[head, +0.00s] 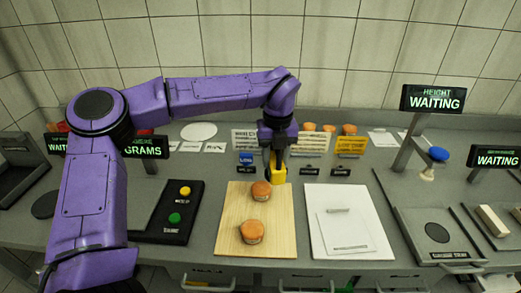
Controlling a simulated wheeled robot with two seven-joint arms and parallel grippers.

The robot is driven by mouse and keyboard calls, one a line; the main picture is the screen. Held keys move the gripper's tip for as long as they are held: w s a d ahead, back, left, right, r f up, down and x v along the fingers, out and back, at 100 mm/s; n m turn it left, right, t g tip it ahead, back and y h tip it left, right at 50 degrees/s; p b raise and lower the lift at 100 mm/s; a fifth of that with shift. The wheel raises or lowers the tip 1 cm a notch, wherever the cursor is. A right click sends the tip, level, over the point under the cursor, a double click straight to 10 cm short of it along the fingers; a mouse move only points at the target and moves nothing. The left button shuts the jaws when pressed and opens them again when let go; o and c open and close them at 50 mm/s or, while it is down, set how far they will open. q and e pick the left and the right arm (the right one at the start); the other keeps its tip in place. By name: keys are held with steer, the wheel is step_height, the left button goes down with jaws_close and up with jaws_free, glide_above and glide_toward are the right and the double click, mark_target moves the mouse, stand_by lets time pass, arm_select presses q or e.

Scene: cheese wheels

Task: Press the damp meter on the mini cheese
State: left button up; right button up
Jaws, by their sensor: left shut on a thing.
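My left gripper (277,158) reaches over the wooden board and points down. It is shut on a yellow device (279,174), which looks like the damp meter. Two small orange-brown cheeses lie on the board (233,203). The far cheese (261,190) is right beside the lower end of the yellow meter; I cannot tell whether they touch. The near cheese (252,232) lies toward the front of the board, clear of the gripper. My right gripper is not in view.
A white board (335,245) lies right of the wooden board. A black panel (178,235) with yellow and green buttons is at left. Signs (351,146) and more cheeses (329,128) stand behind. At right are a "HEIGHT WAITING" display (433,99) and a blue-topped tool (437,155).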

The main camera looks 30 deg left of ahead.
arm_select(q)
steer(key=a+f+n+b, duration=0.1)
steer(key=n, duration=0.2)
steer(key=a+f+n+b, duration=0.1)
steer(key=f+n, duration=0.1)
steer(key=n, duration=0.1)
steer(key=a+f+n+b, duration=0.1)
steer(key=a+n, duration=0.1)
steer(key=n, duration=0.2)
steer(key=shift+s+f, duration=0.2)
steer(key=shift+s, duration=0.15)
steer(key=shift+s, duration=0.1)
steer(key=shift+f+b, duration=0.6)
steer(key=shift+f, duration=0.05)
stand_by(0.6)
steer(key=shift+s+f, duration=0.1)
steer(key=shift+f, duration=0.1)
stand_by(1.1)
